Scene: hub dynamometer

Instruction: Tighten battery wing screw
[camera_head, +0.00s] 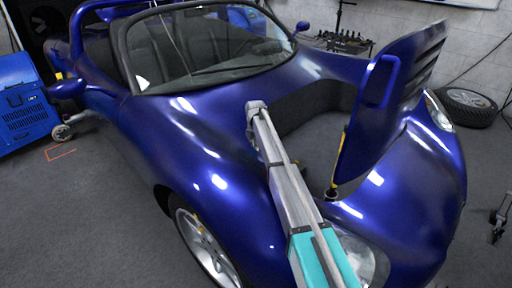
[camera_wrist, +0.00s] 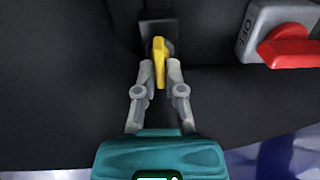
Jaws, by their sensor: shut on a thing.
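The wing screw (camera_wrist: 159,58) is a yellow, upright piece on a dark block in the wrist view. My gripper (camera_wrist: 159,72) is shut on it, with one grey fingertip on each side of its lower part. In the head view the screw is not visible. There my arm reaches over the front of the blue car into the open hood bay. The battery itself cannot be made out.
A red switch handle (camera_wrist: 288,46) on a grey housing marked OFF (camera_wrist: 252,22) stands close to the right of my gripper. The blue hood panel (camera_head: 388,100) stands raised, right of my arm. The blue car body (camera_head: 215,150) surrounds the bay (camera_head: 305,118).

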